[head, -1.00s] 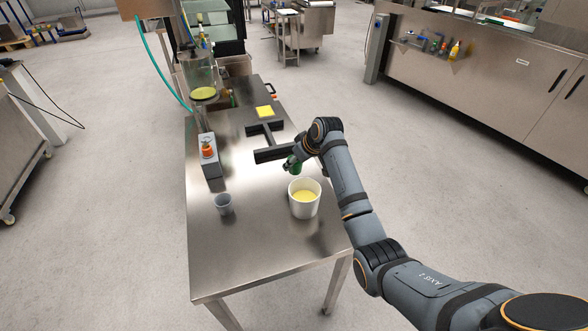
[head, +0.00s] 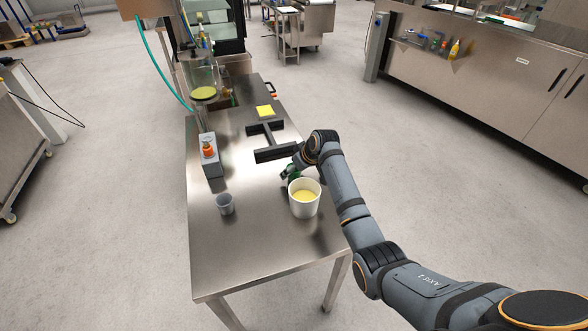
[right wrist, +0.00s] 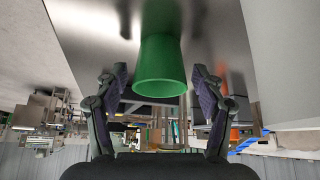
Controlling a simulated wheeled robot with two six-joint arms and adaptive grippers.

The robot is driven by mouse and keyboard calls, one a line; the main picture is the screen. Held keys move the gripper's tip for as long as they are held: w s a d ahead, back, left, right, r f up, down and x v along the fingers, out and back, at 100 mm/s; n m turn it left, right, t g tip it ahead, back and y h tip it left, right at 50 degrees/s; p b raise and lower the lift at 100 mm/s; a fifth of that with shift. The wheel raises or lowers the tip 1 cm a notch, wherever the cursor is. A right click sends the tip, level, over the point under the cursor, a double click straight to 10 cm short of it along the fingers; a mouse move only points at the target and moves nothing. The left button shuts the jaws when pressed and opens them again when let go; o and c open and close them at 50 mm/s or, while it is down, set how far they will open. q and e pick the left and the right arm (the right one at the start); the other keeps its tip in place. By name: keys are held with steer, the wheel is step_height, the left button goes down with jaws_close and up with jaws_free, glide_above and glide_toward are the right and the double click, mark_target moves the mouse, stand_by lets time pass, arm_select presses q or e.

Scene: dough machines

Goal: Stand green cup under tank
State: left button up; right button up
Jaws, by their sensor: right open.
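The green cup (right wrist: 160,65) stands on the steel table, between my right fingers in the right wrist view, which looks upside down. My right gripper (right wrist: 155,95) is open, with a finger on each side of the cup and a gap to both. In the head view my right gripper (head: 288,177) is partly hidden by the bucket. The clear tank (head: 199,75), with yellow-green stuff at its bottom, stands at the far left of the table. My left gripper is not in view.
The white bucket (head: 305,205) with yellow contents stands close to my right gripper. A small grey cup (head: 225,204) stands to its left. A control box with an orange button (head: 208,152) and a black H-shaped frame (head: 270,142) lie farther back. The front table is clear.

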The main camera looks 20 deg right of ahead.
steer(key=shift+f+b, duration=0.15)
steer(key=shift+b, duration=0.25)
steer(key=shift+f+b, duration=0.2)
steer(key=shift+b, duration=0.6)
steer(key=v, duration=0.1)
steer(key=p+v, duration=0.1)
steer(key=shift+w+r, duration=0.1)
steer(key=shift+r, duration=0.4)
steer(key=p+v, duration=0.1)
steer(key=v, duration=0.7)
steer(key=shift+s, duration=0.35)
